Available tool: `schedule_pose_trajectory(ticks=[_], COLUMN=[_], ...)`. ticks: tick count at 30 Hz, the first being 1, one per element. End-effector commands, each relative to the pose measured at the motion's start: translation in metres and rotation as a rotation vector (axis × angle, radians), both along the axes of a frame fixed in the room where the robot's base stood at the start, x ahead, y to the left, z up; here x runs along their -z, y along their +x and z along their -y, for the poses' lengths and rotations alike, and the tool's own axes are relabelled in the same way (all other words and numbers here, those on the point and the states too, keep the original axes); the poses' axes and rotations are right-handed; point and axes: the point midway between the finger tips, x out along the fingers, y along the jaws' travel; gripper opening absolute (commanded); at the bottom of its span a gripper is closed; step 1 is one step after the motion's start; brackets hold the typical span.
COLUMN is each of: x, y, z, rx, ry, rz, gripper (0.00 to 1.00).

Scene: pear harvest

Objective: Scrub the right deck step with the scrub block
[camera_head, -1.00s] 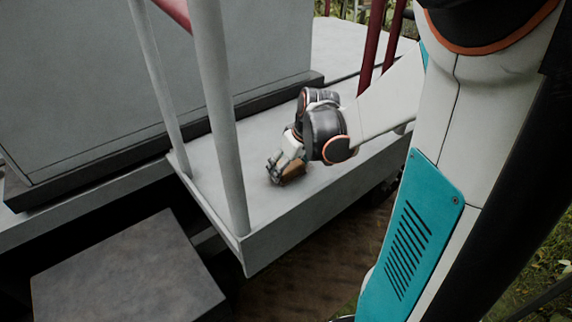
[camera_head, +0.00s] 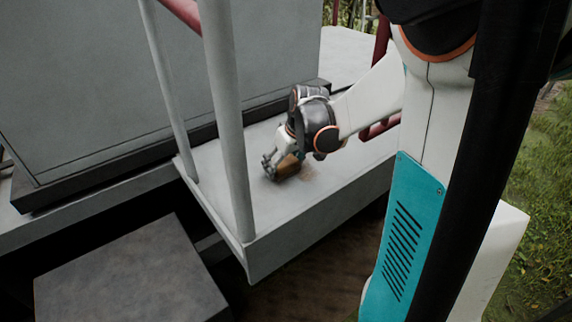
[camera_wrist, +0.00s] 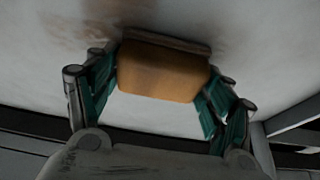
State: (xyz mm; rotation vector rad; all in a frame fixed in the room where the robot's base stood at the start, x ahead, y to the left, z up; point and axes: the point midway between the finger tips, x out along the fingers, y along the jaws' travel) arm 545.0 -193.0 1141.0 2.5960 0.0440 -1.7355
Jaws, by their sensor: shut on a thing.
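The scrub block (camera_wrist: 160,72) is a tan block with a dark strip along its far edge. My gripper (camera_wrist: 158,85) is shut on it, one finger at each side, in the wrist view. In the head view my gripper (camera_head: 275,165) holds the block (camera_head: 288,166) down at the surface of the pale deck step (camera_head: 330,183). Contact looks likely but the underside is hidden. Brownish smudges show on the step beside the block, and also beyond it in the wrist view.
Two pale posts (camera_head: 226,120) stand at the step's left end. A grey box wall (camera_head: 150,80) rises behind it. A dark grey block (camera_head: 125,268) lies at lower left. Red rails (camera_head: 380,125) stand at the far right. Grass lies at right.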

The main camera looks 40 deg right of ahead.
Motion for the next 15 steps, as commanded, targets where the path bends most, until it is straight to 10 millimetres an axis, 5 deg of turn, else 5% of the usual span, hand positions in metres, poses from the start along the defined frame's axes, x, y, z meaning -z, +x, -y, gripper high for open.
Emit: schedule_pose_trajectory(ticks=[15], x=[0.003], y=[0.030], z=[0.000], rx=[0.000], ry=[0.000], rz=[0.000], gripper=[0.55])
